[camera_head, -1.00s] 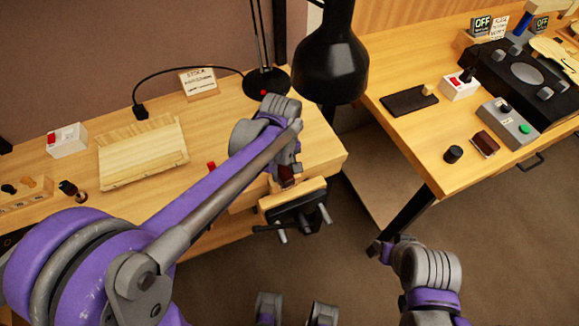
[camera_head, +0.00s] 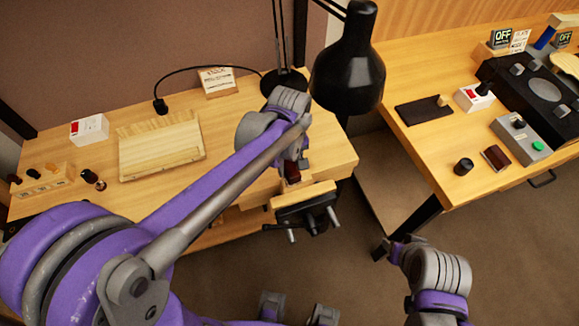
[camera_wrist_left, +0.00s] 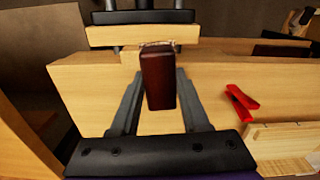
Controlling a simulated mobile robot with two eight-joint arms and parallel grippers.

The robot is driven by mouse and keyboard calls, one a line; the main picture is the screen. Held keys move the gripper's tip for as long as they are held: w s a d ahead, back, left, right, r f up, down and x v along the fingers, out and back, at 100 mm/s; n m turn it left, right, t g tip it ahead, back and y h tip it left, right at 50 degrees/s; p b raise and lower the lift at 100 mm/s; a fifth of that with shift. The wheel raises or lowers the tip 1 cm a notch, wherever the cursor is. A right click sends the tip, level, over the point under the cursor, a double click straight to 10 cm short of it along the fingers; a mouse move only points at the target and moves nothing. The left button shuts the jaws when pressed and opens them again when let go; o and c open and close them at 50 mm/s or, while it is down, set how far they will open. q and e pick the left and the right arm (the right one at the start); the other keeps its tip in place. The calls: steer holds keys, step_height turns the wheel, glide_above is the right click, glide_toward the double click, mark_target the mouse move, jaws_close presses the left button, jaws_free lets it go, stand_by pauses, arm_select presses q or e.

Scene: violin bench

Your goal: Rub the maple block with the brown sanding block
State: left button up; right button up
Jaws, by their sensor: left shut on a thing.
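The brown sanding block (camera_wrist_left: 158,78) is held between the two fingers of my left gripper (camera_wrist_left: 160,95). In the head view the block (camera_head: 292,174) shows as a small dark patch just above the vise at the bench's front edge. My left gripper (camera_head: 295,165) is shut on it and partly hidden by my own wrist. A small pale edge (camera_wrist_left: 157,44) shows at the block's far end in the wrist view; I cannot tell whether it is the maple block or whether they touch. My right gripper (camera_head: 386,247) hangs over the floor; its fingers are unclear.
The black vise (camera_head: 308,213) has a pale wooden jaw (camera_head: 303,193). A black lamp (camera_head: 347,75) hangs close behind my left wrist. A red clip-like thing (camera_wrist_left: 241,103) lies on the bench in the wrist view. A second table (camera_head: 420,75) stands right, beyond a gap.

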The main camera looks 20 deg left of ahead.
arm_select(q)
steer(key=shift+r+p, duration=0.45)
steer(key=shift+r, duration=0.55)
arm_select(e)
steer(key=shift+w+r, duration=0.25)
steer(key=shift+r, duration=0.5)
arm_select(q)
steer(key=shift+r, duration=0.45)
steer(key=shift+r+p, duration=0.85)
steer(key=shift+r, duration=0.25)
arm_select(e)
steer(key=shift+w+r, duration=0.2)
steer(key=shift+r, duration=0.4)
steer(key=shift+w+r, duration=0.2)
steer(key=shift+r, duration=0.35)
arm_select(q)
steer(key=shift+s, duration=0.1)
arm_select(e)
steer(key=shift+s, duration=0.1)
arm_select(q)
steer(key=shift+f, duration=0.1)
arm_select(e)
steer(key=shift+f, duration=0.15)
